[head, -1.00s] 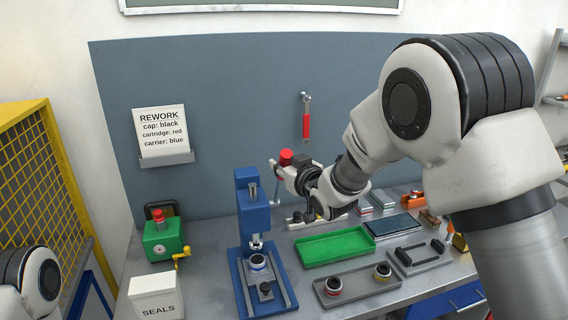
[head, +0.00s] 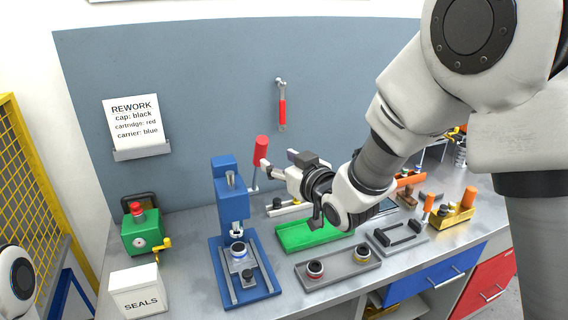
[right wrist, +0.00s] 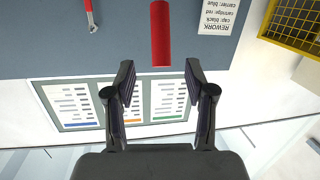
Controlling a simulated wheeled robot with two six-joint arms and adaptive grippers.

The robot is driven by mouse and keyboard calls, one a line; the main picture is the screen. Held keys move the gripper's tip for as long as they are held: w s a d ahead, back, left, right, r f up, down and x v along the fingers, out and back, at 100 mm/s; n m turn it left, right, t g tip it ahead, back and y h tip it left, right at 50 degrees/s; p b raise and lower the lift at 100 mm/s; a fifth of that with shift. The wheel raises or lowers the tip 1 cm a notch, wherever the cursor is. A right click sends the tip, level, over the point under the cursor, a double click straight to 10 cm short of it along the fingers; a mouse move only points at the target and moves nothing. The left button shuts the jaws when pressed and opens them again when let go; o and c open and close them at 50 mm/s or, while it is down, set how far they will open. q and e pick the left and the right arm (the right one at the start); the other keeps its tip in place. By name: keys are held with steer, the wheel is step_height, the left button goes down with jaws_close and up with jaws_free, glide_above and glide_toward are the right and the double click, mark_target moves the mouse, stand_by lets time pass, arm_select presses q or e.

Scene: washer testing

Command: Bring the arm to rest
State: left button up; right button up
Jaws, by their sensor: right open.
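My right gripper (head: 279,166) is open and empty in the head view, above the bench just right of the blue press (head: 228,192). The press's red lever handle (head: 261,150) stands up to the left of the fingers. In the right wrist view the open fingers (right wrist: 160,84) are spread with nothing between them. The red handle (right wrist: 161,33) shows beyond the fingertips, apart from them. My right arm crosses the right side of the head view. Only a link of my left arm shows at lower left; its gripper is out of view.
A green tray (head: 292,240), a grey tray (head: 338,270) with two ringed parts and a grey holder (head: 397,246) lie below the right arm. A green box (head: 141,232) and a SEALS box (head: 137,291) stand left of the press. A yellow mesh cage (head: 22,180) is far left.

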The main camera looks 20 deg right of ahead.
steer(key=shift+s+d, duration=0.1)
steer(key=shift+s, duration=0.5)
steer(key=s+d+f+m+g+h+b, duration=0.15)
steer(key=s+f+g, duration=0.3)
steer(key=f, duration=1.45)
steer(key=s+d+f+m+g+b, duration=0.1)
steer(key=s+f+g+b, duration=0.35)
steer(key=f, duration=1.35)
steer(key=s+d+f+g, duration=0.1)
steer(key=s+f+g, duration=0.1)
steer(key=s+f, duration=0.3)
steer(key=s+d+f+g+h, duration=0.1)
steer(key=s+f, duration=0.4)
steer(key=s, duration=0.7)
steer(key=s+d+f+m+g, duration=0.1)
steer(key=s+f+g, duration=0.3)
steer(key=s, duration=0.5)
steer(key=shift+f+h, duration=0.35)
steer(key=shift+f, duration=0.15)
